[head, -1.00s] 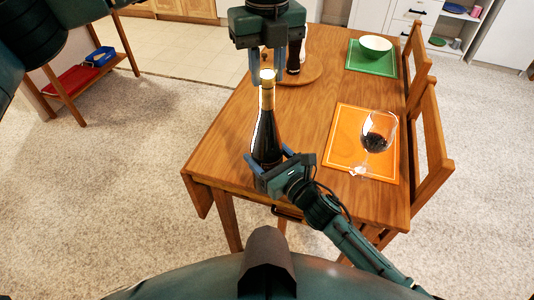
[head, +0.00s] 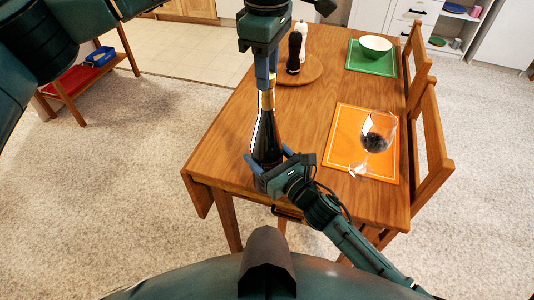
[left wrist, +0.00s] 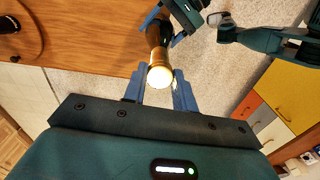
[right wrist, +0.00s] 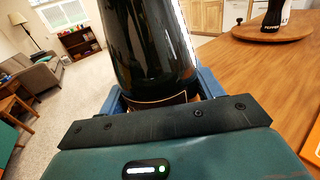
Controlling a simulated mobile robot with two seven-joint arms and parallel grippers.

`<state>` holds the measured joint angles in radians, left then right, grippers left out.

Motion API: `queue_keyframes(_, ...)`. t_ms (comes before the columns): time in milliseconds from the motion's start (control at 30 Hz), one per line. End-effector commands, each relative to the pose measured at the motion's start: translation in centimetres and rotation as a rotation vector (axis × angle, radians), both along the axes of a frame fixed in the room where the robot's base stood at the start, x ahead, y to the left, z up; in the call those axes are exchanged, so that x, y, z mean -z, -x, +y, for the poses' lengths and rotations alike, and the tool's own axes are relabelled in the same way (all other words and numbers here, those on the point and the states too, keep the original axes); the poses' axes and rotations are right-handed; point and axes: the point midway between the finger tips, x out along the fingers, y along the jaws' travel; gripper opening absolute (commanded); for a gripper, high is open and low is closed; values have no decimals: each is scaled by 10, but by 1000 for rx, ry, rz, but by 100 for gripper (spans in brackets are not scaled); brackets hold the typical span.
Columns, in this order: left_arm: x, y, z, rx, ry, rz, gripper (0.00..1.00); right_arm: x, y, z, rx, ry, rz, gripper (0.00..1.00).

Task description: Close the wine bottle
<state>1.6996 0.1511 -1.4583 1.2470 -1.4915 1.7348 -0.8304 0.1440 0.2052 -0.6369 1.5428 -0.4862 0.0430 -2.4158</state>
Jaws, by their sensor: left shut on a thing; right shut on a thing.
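A dark wine bottle (head: 264,140) with a gold neck stands upright near the front left of the wooden table. It also shows in the left wrist view (left wrist: 155,38) and the right wrist view (right wrist: 152,45). My right gripper (head: 268,158) is shut around the bottle's lower body. My left gripper (head: 266,86) points straight down from above and is shut on the bottle's top. In the left wrist view its pale, brightly lit cap (left wrist: 160,76) shows between the fingers. The fingers hide the cap in the head view, and I cannot tell how it sits on the neck.
A glass of dark wine (head: 378,132) stands on an orange placemat (head: 340,140) to the right. A round board (head: 312,72) with a pepper mill (head: 293,56) is behind the bottle. A white bowl (head: 375,45) is on a green placemat (head: 358,62). Chairs (head: 432,150) line the right edge.

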Motion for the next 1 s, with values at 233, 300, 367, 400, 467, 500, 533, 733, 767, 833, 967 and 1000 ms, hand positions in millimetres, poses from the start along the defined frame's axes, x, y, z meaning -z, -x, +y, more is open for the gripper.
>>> queue_keyframes(233,1,0,0,567,1,-1,0,1,0,0,0,4,-1,2)
queue_keyframes(300,1,0,0,716,1,-1,0,1,0,0,0,4,-1,2)
queue_keyframes(367,1,0,0,826,0,-1,0,1,0,0,0,4,-1,2)
queue_keyframes(400,1,0,0,890,0,-1,0,1,0,0,0,4,-1,2)
queue_keyframes(467,1,0,0,950,0,-1,0,1,0,0,0,4,-1,2)
queue_keyframes(500,1,0,0,943,-1,-2,0,1,0,0,0,4,-1,2)
queue_keyframes(533,1,0,0,941,-1,-2,0,1,0,0,0,4,-1,2)
queue_keyframes(733,1,0,0,939,-1,-2,38,1,0,0,0,4,0,2)
queue_keyframes(767,1,0,0,939,-1,-1,41,1,0,0,0,4,0,2)
queue_keyframes(833,1,0,0,938,-1,-1,46,1,0,0,0,4,0,2)
queue_keyframes(967,1,0,0,937,-1,-1,49,1,0,0,1,3,0,2)
queue_keyframes(1000,1,0,0,937,-1,-1,49,1,0,0,1,3,0,2)
